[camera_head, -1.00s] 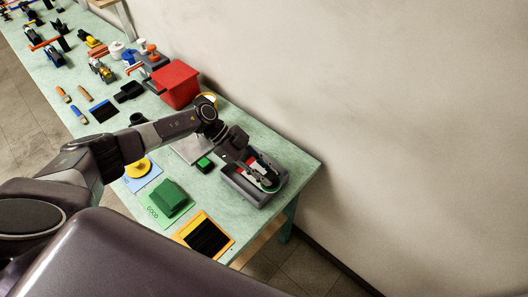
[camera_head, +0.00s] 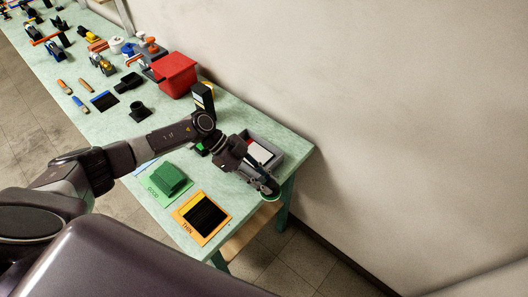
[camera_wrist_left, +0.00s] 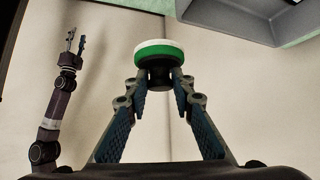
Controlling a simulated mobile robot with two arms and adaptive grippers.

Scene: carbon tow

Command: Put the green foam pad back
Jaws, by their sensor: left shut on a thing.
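The green foam pad (camera_head: 271,196) is a round disc; in the left wrist view the pad (camera_wrist_left: 164,50) shows a white layer over a green one, with a dark hub below. My left gripper (camera_head: 266,186) is shut on it, its fingertips (camera_wrist_left: 160,78) at the dark hub. The pad is held near the table's right front edge, outside the grey tray (camera_head: 281,157). The tray holds a red and a white item, partly hidden by my gripper. My right gripper (camera_wrist_left: 76,42) shows small in the left wrist view, its fingers apart.
A green card (camera_head: 153,188) marked GOOD carries a green block (camera_head: 172,179). An orange card (camera_head: 184,220) marked THIN carries a black ridged block (camera_head: 205,215). A red bin (camera_head: 175,76) stands at the wall. Tools and parts crowd the table's far end.

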